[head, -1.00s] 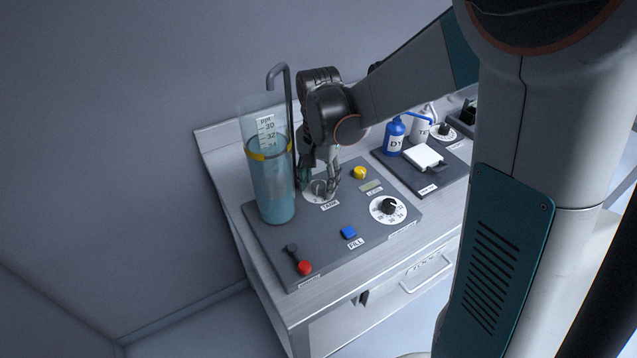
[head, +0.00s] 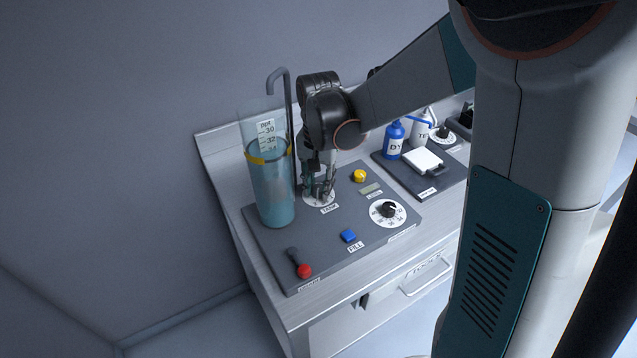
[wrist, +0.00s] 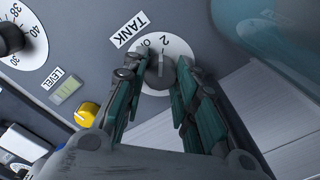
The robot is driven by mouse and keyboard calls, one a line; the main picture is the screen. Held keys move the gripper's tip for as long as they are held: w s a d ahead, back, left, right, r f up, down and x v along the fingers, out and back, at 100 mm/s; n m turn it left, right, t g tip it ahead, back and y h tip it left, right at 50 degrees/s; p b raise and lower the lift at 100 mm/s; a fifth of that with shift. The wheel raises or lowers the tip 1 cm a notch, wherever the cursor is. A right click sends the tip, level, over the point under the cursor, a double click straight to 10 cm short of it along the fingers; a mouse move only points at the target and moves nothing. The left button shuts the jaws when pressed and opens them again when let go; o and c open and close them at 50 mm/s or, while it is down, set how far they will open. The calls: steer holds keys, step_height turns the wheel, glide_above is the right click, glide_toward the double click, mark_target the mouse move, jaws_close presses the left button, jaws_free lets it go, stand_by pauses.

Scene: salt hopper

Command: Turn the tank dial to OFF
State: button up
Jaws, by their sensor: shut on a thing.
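The tank dial (wrist: 173,46) is a round white plate with a grey knob (wrist: 160,68) in its middle, beside the label TANK. In the wrist view a "2" and a partly hidden "O" show on the plate. My gripper (wrist: 161,76) points down at the dial with its fingers on both sides of the knob, shut on it. In the head view my gripper (head: 320,188) covers most of the tank dial (head: 312,200). The knob's exact pointing is hard to tell.
The clear tank (head: 272,190) of blue liquid stands close left of my gripper. A yellow knob (head: 359,176), a numbered dial (head: 387,212), a blue FILL button (head: 348,235) and a red-knobbed lever (head: 303,270) share the panel. Bottles (head: 393,140) stand at the right.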

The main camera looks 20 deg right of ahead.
mark_target(319, 188)
steer(key=n, duration=0.4)
steer(key=shift+p, duration=0.35)
steer(key=shift+n, duration=1.7)
steer(key=o, duration=1.1)
steer(key=shift+r, duration=0.15)
step_height(319, 188, up, 12)
steer(key=shift+f, duration=0.1)
